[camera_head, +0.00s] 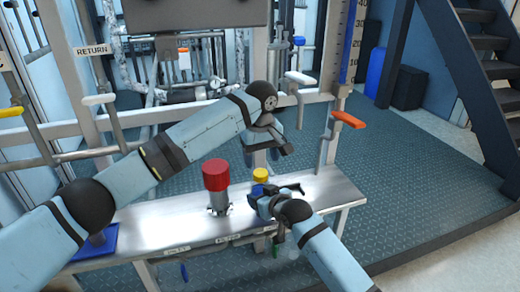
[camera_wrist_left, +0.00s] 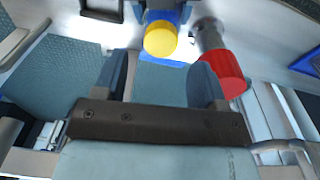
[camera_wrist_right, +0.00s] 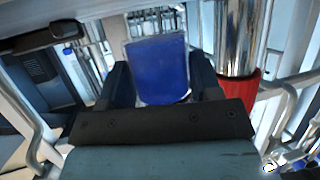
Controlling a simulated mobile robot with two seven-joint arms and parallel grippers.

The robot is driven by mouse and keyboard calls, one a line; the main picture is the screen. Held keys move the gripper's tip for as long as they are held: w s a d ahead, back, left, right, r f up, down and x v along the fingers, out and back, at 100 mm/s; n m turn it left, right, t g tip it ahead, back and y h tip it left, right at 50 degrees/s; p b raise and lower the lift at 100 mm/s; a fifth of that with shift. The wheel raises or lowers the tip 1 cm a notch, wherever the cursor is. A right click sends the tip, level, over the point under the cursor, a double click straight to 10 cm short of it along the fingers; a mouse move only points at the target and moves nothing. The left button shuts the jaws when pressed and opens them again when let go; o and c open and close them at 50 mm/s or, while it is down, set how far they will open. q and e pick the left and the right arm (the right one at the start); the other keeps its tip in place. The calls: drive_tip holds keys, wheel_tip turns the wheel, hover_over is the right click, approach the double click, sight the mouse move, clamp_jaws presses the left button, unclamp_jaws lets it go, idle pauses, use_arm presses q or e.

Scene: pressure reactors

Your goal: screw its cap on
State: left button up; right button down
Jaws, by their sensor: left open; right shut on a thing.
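A small yellow cap (camera_head: 260,174) sits at the top of a blue container (camera_head: 258,187) at the bench's right part. The cap also shows in the left wrist view (camera_wrist_left: 160,40); whether it is tight cannot be told. My right gripper (camera_head: 268,191) is shut on the blue container, which fills the space between its fingers in the right wrist view (camera_wrist_right: 160,70). My left gripper (camera_head: 268,145) is open and empty above the yellow cap, apart from it. In the left wrist view the cap lies just beyond its fingertips (camera_wrist_left: 160,78).
A metal cylinder with a red top (camera_head: 217,185) stands upright on the metal bench (camera_head: 170,222), left of the blue container. A blue tray (camera_head: 95,245) lies at the bench's left end. Pipes with lever handles, one orange (camera_head: 348,119), rise behind the bench.

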sight(259, 174)
use_arm(q)
drive_tip(key=n, duration=0.2)
drive_tip(key=r+n, duration=0.1)
drive_tip(key=n, duration=0.3)
drive_tip(key=r+n, duration=0.1)
drive_tip(key=n, duration=0.1)
drive_tip(key=shift+a, duration=0.15)
drive_tip(key=shift+f+g, duration=0.1)
drive_tip(key=shift+g, duration=0.2)
drive_tip(key=shift+w+a+f, duration=0.1)
drive_tip(key=shift+f, duration=3.85)
drive_tip(key=c, duration=1)
drive_tip(key=shift+o, duration=0.2)
drive_tip(key=m, duration=0.9)
drive_tip(key=shift+f+m, duration=0.1)
drive_tip(key=shift+m, duration=0.3)
